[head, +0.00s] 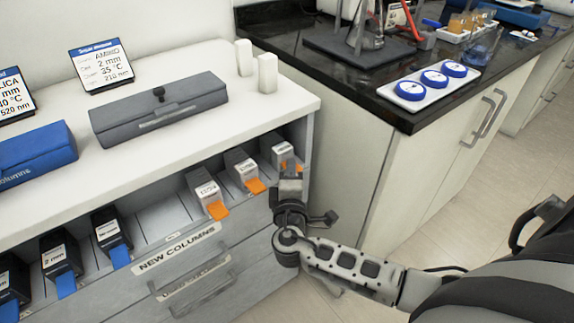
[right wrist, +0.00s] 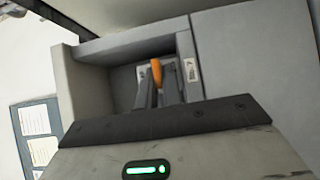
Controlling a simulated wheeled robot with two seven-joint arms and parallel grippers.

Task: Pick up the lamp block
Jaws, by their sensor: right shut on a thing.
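No block is clearly marked as a lamp; labels are mostly too small to read. Several pale blocks with orange tabs sit in the slots of the open shelf; the rightmost one (head: 279,148) is just beyond my right gripper (head: 290,178). In the right wrist view my right gripper (right wrist: 158,90) reaches into the recess with its fingers closed around an orange tab (right wrist: 156,70). A pale labelled face (right wrist: 190,70) shows just right of the fingers. The gripper hides part of the block. My left gripper is not in view.
Black blocks with blue tabs (head: 62,257) stand left in the same shelf. A closed grey case (head: 158,108) and two small white blocks (head: 267,73) rest on the white top. A dark counter (head: 375,88) with a tray of blue discs (head: 432,84) stands right.

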